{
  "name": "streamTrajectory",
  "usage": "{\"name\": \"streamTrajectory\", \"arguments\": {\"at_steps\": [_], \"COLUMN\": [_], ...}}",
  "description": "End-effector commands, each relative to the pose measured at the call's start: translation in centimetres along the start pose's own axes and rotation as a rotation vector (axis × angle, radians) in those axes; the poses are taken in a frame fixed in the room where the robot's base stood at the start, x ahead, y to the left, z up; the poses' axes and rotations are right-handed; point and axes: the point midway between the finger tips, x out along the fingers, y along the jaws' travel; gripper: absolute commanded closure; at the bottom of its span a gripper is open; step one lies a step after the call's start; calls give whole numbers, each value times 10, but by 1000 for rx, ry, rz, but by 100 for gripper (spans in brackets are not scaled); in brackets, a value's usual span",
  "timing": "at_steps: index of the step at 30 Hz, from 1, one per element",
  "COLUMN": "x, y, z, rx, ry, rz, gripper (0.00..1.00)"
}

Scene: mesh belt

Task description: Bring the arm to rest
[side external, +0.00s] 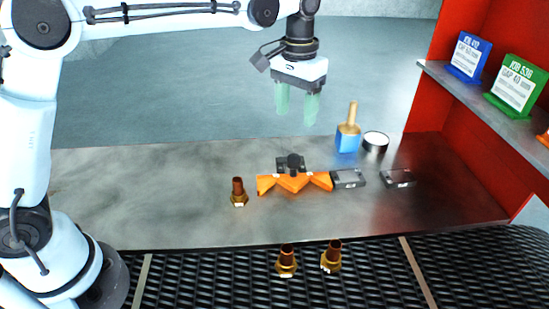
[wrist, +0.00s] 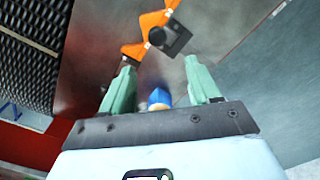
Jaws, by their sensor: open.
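My gripper (side external: 297,104) hangs in the air above the back of the table, its two pale green fingers apart and pointing down. Nothing shows between the fingers. In the wrist view my gripper (wrist: 160,88) is also open, with the fingers spread. My arm reaches in from the left, its wrist above the work and clear of the objects.
On the table (side external: 130,195) stand an orange fixture (side external: 294,182), a brass fitting (side external: 239,192), a blue block with a brush-like top (side external: 348,138), a round tin (side external: 375,141) and two grey blocks (side external: 348,179). Two fittings (side external: 287,261) stand on the mesh belt (side external: 210,280). A red shelf (side external: 460,85) bounds the right.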

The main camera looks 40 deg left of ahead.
Motion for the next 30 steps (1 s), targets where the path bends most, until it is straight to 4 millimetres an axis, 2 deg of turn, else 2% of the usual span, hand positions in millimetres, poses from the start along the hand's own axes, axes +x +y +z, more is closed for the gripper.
{"name": "streamTrajectory", "arguments": {"at_steps": [10,14,22,30], "x": [-1,-8,-24,-20], "y": [-1,-8,-39,-66], "z": [1,9,51,103], "rx": [0,-2,-2,-1], "ry": [3,33,184,350], "rz": [1,7,27,33], "gripper": [39,39,39,39]}}
